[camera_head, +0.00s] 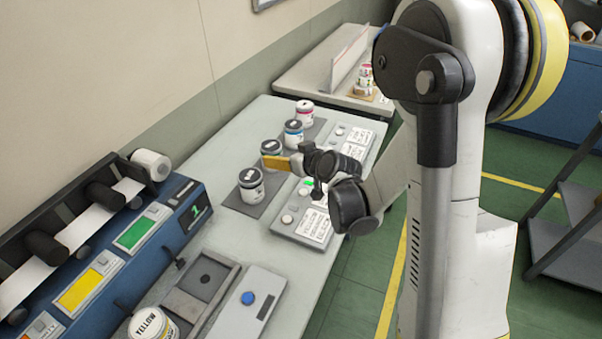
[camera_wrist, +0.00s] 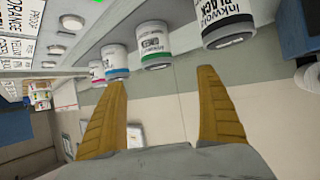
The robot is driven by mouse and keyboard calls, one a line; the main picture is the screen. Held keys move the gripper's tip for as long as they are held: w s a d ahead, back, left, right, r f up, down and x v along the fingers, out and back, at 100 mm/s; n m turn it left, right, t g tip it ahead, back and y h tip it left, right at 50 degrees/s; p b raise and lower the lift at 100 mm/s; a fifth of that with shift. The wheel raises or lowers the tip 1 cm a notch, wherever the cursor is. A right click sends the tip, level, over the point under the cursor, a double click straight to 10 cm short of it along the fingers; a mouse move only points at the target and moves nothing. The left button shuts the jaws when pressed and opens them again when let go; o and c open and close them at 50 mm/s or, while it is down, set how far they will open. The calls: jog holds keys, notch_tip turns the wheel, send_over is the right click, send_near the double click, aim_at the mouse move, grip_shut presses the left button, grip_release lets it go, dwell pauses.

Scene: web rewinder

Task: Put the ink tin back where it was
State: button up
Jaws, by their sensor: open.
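Several white ink tins with coloured bands stand in a row on a dark mat (camera_head: 231,201) on the grey bench. The black-ink tin (camera_head: 251,186) is nearest, and the blue-banded tin (camera_head: 294,133) and red-banded tin (camera_head: 305,113) are farther along. Another tin (camera_head: 271,149) between them is partly hidden by my gripper (camera_head: 277,162). The wrist view shows the black tin (camera_wrist: 228,22) and a green-banded tin (camera_wrist: 153,45). A tin labelled YELLOW (camera_head: 152,326) stands apart at the bottom of the head view. My gripper (camera_wrist: 162,80) is open with nothing between its yellow fingers, close to the row.
A label panel with buttons (camera_head: 308,222) lies right of the row. The blue rewinder (camera_head: 182,240) stands at left. A grey tray (camera_head: 203,283) and a plate with a blue button (camera_head: 248,300) lie in front. Another tin (camera_head: 364,76) stands on the far table.

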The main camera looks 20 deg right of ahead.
jog(key=s+a+r+m+g+h, duration=0.1)
jog(key=s+r, duration=0.3)
jog(key=s, duration=1)
jog(key=s+r+m+g+h, duration=0.1)
jog(key=s+r+g, duration=0.3)
jog(key=s, duration=1)
jog(key=shift+s+a+r+h, duration=0.3)
jog(key=shift+s+a+r, duration=0.05)
jog(key=shift+r, duration=0.3)
